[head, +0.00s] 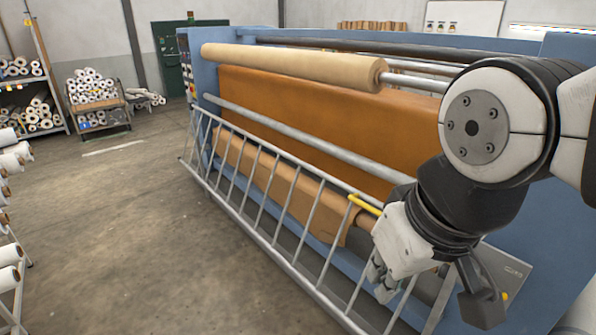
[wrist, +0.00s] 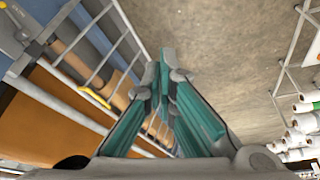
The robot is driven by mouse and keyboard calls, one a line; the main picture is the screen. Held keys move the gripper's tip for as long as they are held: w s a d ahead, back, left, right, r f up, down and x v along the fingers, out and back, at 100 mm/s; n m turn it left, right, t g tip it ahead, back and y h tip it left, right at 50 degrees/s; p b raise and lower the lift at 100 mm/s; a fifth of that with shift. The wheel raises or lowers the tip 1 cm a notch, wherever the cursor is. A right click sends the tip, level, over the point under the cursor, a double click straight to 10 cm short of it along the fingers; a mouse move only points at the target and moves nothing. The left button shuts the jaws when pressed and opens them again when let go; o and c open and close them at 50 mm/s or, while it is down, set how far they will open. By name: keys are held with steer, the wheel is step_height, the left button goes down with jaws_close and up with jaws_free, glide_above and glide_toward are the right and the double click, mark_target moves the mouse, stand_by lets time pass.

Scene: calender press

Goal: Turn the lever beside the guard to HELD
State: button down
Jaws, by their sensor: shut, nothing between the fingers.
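The guard (head: 265,202) is a grey barred frame along the front of the blue press, with a yellow bar (head: 366,204) on its top rail. Its bars also show in the wrist view (wrist: 113,50), with the yellow bar (wrist: 96,98) there too. My gripper (head: 381,287) is in front of the guard's right part; in the wrist view its teal fingers (wrist: 167,62) are together and empty. A grey plate (head: 512,268) with small, unreadable marking sits right of the guard, partly behind my wrist.
A tan roll (head: 290,66) and an orange sheet (head: 300,120) are on the blue press. White rolls on a rack (head: 12,282) stand at the left edge. More rolls lie on shelves (head: 38,90) at the back left. The concrete floor (head: 120,210) before the guard is clear.

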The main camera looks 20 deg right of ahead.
steer(key=w+d+f+n+g+h+b, duration=0.6)
steer(key=d+f, duration=0.4)
steer(key=f, duration=0.4)
steer(key=w+d+f+n+g+h+b, duration=0.45)
steer(key=d+f+g+b, duration=0.35)
steer(key=d+f, duration=0.4)
steer(key=w+d+f+n+g+h+b, duration=0.5)
steer(key=d+f+b, duration=0.35)
steer(key=f, duration=0.65)
steer(key=s+d+r+h+b, duration=0.1)
steer(key=s+d+r, duration=0.6)
steer(key=d, duration=0.3)
steer(key=shift+n+b, duration=0.35)
steer(key=shift+n, duration=0.1)
steer(key=shift+r+p, duration=0.25)
steer(key=shift+p, duration=0.15)
